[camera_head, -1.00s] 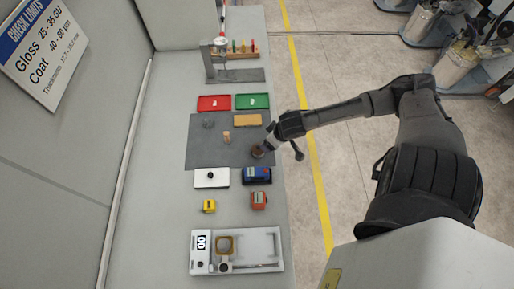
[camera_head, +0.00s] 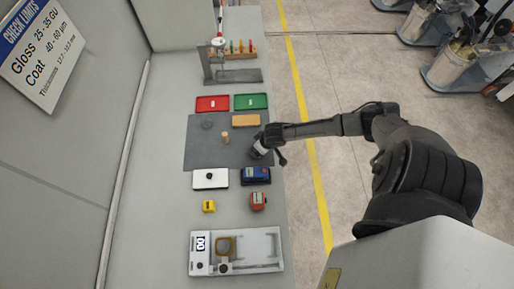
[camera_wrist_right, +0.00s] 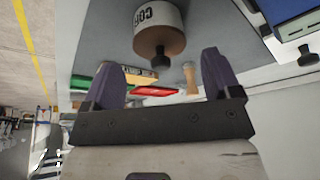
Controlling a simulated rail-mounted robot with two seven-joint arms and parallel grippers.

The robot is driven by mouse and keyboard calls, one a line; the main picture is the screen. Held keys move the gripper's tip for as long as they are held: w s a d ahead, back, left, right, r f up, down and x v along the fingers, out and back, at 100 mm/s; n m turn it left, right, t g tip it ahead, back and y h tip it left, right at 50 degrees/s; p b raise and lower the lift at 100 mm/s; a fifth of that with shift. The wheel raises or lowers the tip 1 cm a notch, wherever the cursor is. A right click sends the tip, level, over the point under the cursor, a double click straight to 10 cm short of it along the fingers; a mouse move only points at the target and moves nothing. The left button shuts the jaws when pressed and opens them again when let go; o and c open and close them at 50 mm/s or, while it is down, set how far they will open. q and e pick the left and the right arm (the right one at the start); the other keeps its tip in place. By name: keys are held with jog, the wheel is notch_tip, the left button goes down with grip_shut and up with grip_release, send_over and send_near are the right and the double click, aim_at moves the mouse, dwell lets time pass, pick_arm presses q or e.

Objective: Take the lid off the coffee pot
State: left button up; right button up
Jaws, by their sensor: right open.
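The coffee pot (camera_wrist_right: 158,16) is a pale round can with dark lettering, seen close up in the right wrist view. Its brown lid (camera_wrist_right: 152,44) is on it, with a dark knob (camera_wrist_right: 160,60) pointing toward my gripper. My right gripper (camera_wrist_right: 164,78) is open, its two purple fingers on either side of the knob's line, with a gap between the knob and the palm. In the head view my right gripper (camera_head: 259,150) is over the right edge of the grey mat and hides most of the pot. My left gripper is not in view.
On the grey mat (camera_head: 205,155) stand a small wooden peg (camera_head: 225,137) and a tan block (camera_head: 246,120). A red tray (camera_head: 212,104) and green tray (camera_head: 252,102) lie behind. A blue device (camera_head: 256,175) and white plate (camera_head: 210,179) are close in front.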

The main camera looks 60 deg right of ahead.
jog(key=shift+x, duration=1.2)
jog(key=shift+c, duration=0.5)
jog(key=c, duration=0.8)
jog(key=shift+c, duration=1)
